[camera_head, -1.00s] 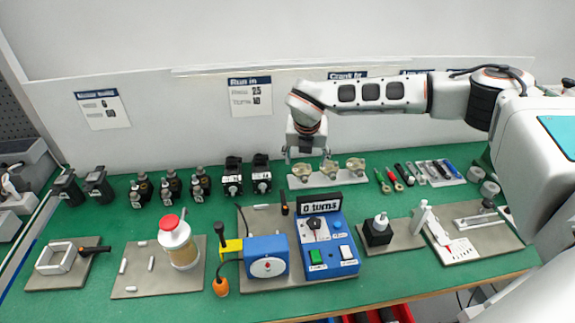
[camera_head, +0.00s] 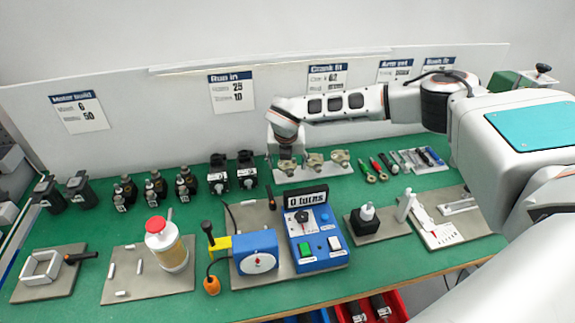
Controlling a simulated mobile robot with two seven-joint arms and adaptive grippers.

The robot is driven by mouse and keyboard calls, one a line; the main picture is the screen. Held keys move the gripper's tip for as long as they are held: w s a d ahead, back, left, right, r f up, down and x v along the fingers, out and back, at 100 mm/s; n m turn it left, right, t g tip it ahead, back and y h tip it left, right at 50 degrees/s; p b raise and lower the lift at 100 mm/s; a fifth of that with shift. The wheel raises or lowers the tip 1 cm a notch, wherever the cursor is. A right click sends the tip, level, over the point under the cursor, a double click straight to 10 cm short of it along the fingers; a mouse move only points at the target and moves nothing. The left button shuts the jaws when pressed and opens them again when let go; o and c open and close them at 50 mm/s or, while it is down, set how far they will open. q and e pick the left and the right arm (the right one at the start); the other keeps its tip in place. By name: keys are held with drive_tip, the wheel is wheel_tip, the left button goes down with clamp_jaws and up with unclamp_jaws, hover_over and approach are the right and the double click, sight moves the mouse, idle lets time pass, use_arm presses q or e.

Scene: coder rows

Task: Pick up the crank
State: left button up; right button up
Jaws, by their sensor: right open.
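Three brass-coloured pieces, which look like the cranks, stand in a row on a pale rack (camera_head: 300,176) at the back of the green bench. They are a left one (camera_head: 287,167), a middle one (camera_head: 314,161) and a right one (camera_head: 340,157). My right gripper (camera_head: 287,158) points down at the left crank, with its open fingers close about the crank's top. The fingers are small here, and I cannot tell whether they touch it. My left gripper is not in view.
Black units (camera_head: 246,169) stand left of the rack, and hand tools (camera_head: 377,170) lie to its right. A blue tester with a display (camera_head: 307,199) stands in front. A white jar with a red cap (camera_head: 167,245) stands front left. A wall panel (camera_head: 170,110) rises behind.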

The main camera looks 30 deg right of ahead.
drive_tip(key=c, duration=1.2)
drive_tip(key=shift+c, duration=0.2)
drive_tip(key=shift+r, duration=0.15)
